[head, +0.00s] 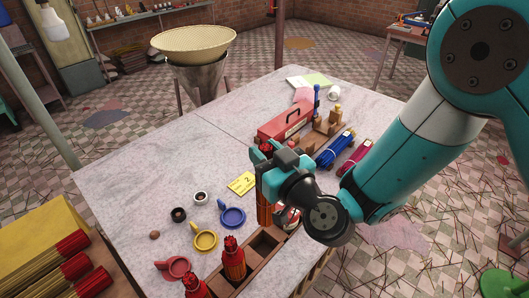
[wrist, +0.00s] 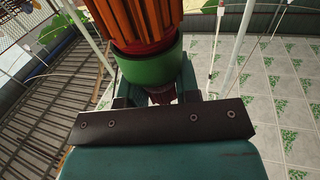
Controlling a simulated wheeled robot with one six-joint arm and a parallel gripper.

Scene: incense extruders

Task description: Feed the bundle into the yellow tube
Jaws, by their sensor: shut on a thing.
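My gripper (head: 270,178) is shut on an orange bundle (head: 264,213) with red tips, upright above the back end of the wooden rack. In the wrist view the bundle (wrist: 148,18) is ribbed and orange, with a green band (wrist: 150,66) around it between the jaws; its dark red end shows below. The bundle's lower end is hidden in the head view, so I cannot tell if it touches the rack. A short yellow tube-like ring (head: 205,240) with a handle lies on the table, left of my gripper and apart from it.
A blue ring (head: 232,217), a red ring (head: 174,267) and a yellow card (head: 241,183) lie nearby.

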